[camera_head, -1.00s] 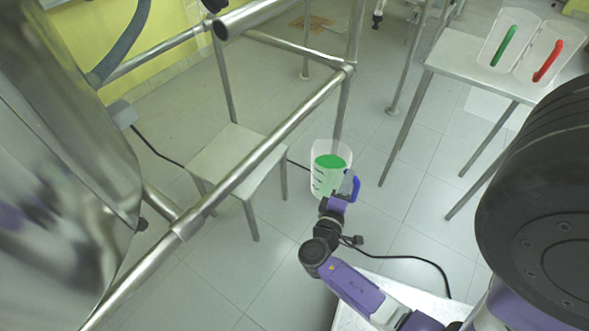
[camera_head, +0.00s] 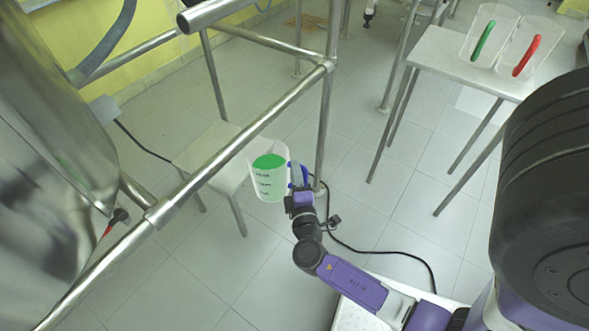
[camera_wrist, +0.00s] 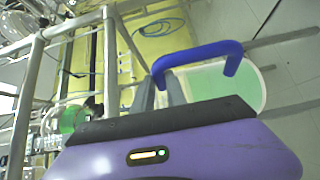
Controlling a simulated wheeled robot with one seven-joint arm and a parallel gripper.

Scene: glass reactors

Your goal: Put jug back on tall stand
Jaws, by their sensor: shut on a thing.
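A clear jug (camera_head: 270,187) with green liquid and a blue handle is in the middle of the head view, roughly upright. My gripper (camera_head: 297,178) is shut on its blue handle, on the jug's right side. In the wrist view the blue handle (camera_wrist: 200,53) crosses at the fingertips, and the jug body (camera_wrist: 240,82) lies beyond it. A tall metal stand (camera_head: 433,68) is at the upper right. A lower stand (camera_head: 190,150) is behind the jug to the left, partly hidden by the jug and a rail.
Two clear jugs, one with a green handle (camera_head: 484,41) and one with a red handle (camera_head: 526,56), stand on the tall stand. A metal pipe frame (camera_head: 240,145) runs close left of the jug. A large steel vessel (camera_head: 50,150) fills the left. Open floor lies right of the jug.

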